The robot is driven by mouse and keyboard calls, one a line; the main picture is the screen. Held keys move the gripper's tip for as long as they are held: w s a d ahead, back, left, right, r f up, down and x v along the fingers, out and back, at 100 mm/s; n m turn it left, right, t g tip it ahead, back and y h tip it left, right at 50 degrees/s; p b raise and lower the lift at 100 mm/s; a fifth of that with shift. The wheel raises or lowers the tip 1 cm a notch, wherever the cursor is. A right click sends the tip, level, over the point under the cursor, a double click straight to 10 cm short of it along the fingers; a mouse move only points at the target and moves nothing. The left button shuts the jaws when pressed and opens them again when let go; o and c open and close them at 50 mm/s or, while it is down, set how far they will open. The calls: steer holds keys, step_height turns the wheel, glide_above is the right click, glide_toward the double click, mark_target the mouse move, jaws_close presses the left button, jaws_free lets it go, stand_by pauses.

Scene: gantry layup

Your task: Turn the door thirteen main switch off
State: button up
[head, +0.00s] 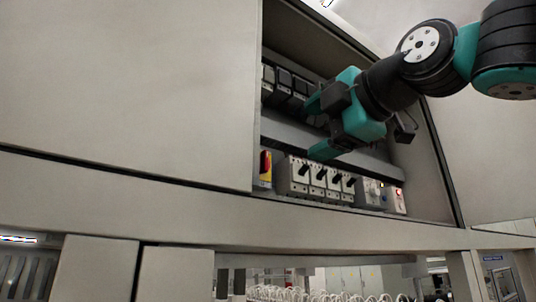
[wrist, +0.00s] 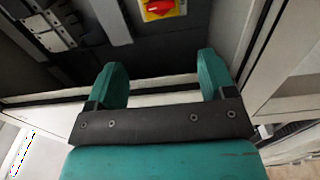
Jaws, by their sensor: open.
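A red rotary switch on a yellow plate (head: 265,168) sits at the lower left of the open cabinet bay, close to the edge of the grey panel. It also shows at the top of the wrist view (wrist: 160,8), cut off by the frame edge. No label naming door thirteen is readable. My gripper (head: 316,128) is inside the bay, above and to the right of the red switch. In the wrist view its two teal fingers (wrist: 160,68) are spread with nothing between them, and the switch lies beyond the tips, apart from them.
A row of grey breakers with black levers (head: 320,178) stands right of the switch. Right of these is a unit with a red button (head: 398,194). Dark modules (head: 287,82) line the upper rail. The large grey panel (head: 130,90) covers the left side.

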mark_target(267, 160)
steer(key=p+x, duration=0.6)
steer(key=x, duration=0.7)
steer(key=shift+w+a+r+p, duration=0.1)
steer(key=shift+w+p, duration=0.2)
steer(key=shift+w, duration=0.05)
steer(key=shift+w+a, duration=0.3)
steer(key=shift+w, duration=0.1)
steer(key=c, duration=0.9)
